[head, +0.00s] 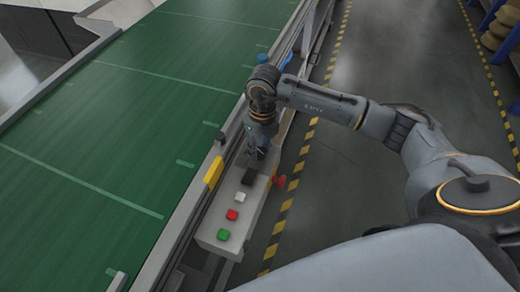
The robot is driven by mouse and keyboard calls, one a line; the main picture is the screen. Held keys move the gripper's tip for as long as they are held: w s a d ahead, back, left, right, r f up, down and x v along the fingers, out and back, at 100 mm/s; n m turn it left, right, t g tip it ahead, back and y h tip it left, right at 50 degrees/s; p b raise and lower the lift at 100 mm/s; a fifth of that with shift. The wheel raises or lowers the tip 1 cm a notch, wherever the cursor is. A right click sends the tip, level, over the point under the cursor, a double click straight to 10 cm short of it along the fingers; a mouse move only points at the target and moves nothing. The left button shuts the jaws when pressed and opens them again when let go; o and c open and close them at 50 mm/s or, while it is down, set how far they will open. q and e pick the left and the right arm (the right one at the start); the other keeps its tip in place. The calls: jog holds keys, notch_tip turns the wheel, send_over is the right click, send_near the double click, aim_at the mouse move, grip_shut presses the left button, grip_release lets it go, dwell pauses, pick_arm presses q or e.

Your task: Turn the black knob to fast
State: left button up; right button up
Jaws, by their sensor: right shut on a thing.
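A white control box (212,236) stands along the right side of the green conveyor. My right gripper (254,160) points down at the far end of this box and is shut on the black knob. The fingers largely hide the knob, so its pointer and the fast mark cannot be read. A flat black block (247,179) shows on the box just in front of the fingers. My left gripper is out of view.
A white button (240,197), a red button (231,214) and a green button (223,234) line the box top. A red part (281,182) sticks out from its right side. The conveyor (110,150) lies left; open floor with yellow-black tape lies right.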

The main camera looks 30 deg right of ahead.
aim_at(262, 151)
jog(key=m+b, duration=0.1)
jog(key=m, duration=0.2)
jog(key=shift+m, duration=1.8)
jog(key=o, duration=1.1)
jog(key=shift+o, duration=0.2)
notch_tip(262, 151, up, 12)
jog(key=shift+s+d, duration=0.15)
jog(key=shift+d, duration=0.15)
